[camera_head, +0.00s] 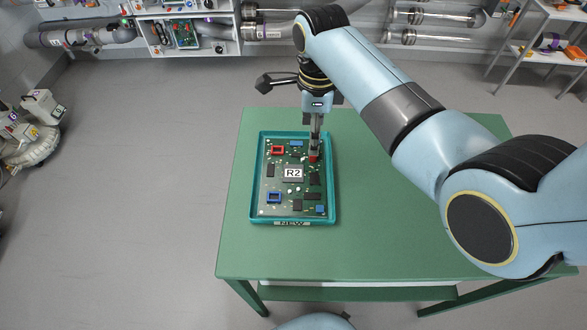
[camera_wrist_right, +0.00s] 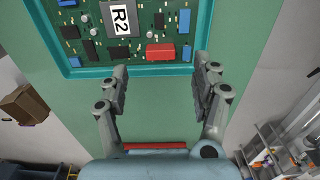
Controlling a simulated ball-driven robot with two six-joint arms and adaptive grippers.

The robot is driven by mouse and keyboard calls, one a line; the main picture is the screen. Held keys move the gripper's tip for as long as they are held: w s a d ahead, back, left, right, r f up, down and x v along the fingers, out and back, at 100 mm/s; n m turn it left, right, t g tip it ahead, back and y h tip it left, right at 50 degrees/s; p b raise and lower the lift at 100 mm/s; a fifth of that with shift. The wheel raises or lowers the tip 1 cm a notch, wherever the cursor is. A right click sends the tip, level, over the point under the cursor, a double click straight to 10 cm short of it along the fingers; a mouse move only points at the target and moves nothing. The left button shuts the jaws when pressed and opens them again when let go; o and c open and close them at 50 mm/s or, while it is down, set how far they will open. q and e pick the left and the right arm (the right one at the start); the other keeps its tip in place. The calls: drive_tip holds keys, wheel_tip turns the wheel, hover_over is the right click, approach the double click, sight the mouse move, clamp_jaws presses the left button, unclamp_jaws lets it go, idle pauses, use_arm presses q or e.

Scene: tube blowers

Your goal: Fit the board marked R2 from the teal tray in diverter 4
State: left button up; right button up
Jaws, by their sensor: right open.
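A green circuit board marked R2 (camera_head: 293,190) lies flat in the teal tray (camera_head: 330,220), whose front label reads NEW. The board also shows at the top of the right wrist view (camera_wrist_right: 97,42). It carries red, blue and dark components. My right gripper (camera_head: 314,153) points down over the far right side of the board, near a red component (camera_head: 312,159). In the wrist view its fingers (camera_wrist_right: 160,78) are apart with nothing between them, beside the tray's edge. My left gripper is not in view. I cannot tell which unit is diverter 4.
The tray stands on a green table (camera_head: 400,250), with bare tabletop to its right under my arm. At the back wall is an open cabinet holding a green board (camera_head: 184,34), among grey pipes (camera_head: 70,38). A metal shelf (camera_head: 540,50) stands back right.

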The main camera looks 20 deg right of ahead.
sight(293, 172)
drive_tip(key=shift+f, duration=0.35)
wheel_tip(293, 172, down, 5)
drive_tip(key=shift+d+r, duration=0.1)
drive_tip(key=shift+d, duration=0.05)
drive_tip(key=c, duration=0.4)
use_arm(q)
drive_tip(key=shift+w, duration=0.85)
use_arm(e)
clamp_jaws()
